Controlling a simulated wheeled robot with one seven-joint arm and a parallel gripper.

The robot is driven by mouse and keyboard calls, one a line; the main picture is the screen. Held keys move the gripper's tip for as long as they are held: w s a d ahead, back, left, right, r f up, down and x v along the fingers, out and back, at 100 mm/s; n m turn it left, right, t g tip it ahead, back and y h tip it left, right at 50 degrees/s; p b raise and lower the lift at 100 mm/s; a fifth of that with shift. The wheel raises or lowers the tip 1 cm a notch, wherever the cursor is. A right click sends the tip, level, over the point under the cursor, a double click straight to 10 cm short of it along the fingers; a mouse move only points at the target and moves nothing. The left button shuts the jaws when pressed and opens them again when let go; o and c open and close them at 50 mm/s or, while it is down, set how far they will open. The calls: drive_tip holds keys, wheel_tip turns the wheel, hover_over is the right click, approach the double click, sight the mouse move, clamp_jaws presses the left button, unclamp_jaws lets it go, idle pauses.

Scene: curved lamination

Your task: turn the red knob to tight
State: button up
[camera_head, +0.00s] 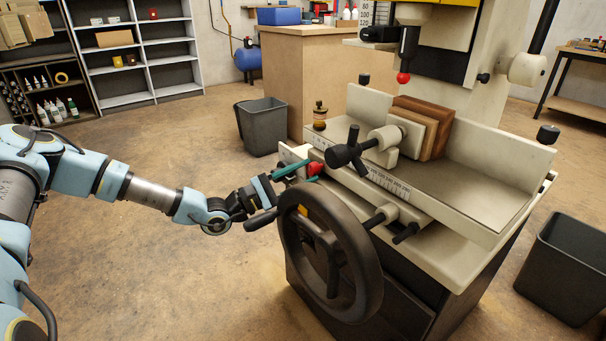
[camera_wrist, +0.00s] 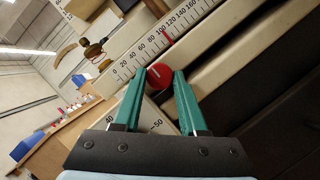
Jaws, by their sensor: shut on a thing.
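The red knob (camera_wrist: 160,76) sits at the front left of the cream-coloured machine, just below a ruler scale. It has a pale pointer line on its face. In the head view the red knob (camera_head: 315,169) shows at the end of my gripper (camera_head: 298,171). In the wrist view my gripper (camera_wrist: 164,80) has its two green fingers on either side of the knob, shut on it. A small dial plate with numbers (camera_wrist: 154,122) lies behind the knob, partly hidden by the fingers and knob. I cannot read a "tight" mark.
A large dark handwheel (camera_head: 330,250) stands just right of and below my gripper. A black clamp handle (camera_head: 347,152) is close to the right of the knob. Wooden boards (camera_head: 428,130) are clamped on the machine table. A grey bin (camera_head: 262,127) stands behind on the floor.

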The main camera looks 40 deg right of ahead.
clamp_jaws()
drive_tip(key=shift+m, duration=0.5)
drive_tip(key=m+g+y, duration=0.1)
drive_tip(key=m, duration=0.2)
drive_tip(key=shift+r, duration=0.15)
drive_tip(key=m, duration=0.1)
drive_tip(key=m+y+p, duration=0.1)
drive_tip(key=m, duration=0.1)
drive_tip(key=m+y, duration=0.1)
drive_tip(key=m, duration=0.1)
drive_tip(key=shift+w+r+p, duration=0.15)
drive_tip(key=shift+r+p, duration=0.1)
drive_tip(key=shift+p, duration=0.05)
drive_tip(key=m+y+p, duration=0.1)
drive_tip(key=m, duration=0.1)
drive_tip(key=m+p, duration=0.2)
drive_tip(key=m, duration=0.1)
drive_tip(key=shift+r+t+y, duration=0.15)
drive_tip(key=shift+t+y, duration=0.15)
drive_tip(key=shift+y, duration=0.1)
drive_tip(key=m+t+p, duration=0.1)
drive_tip(key=m, duration=0.2)
drive_tip(key=shift+y, duration=0.4)
drive_tip(key=shift+m+t, duration=0.3)
drive_tip(key=shift+m, duration=0.1)
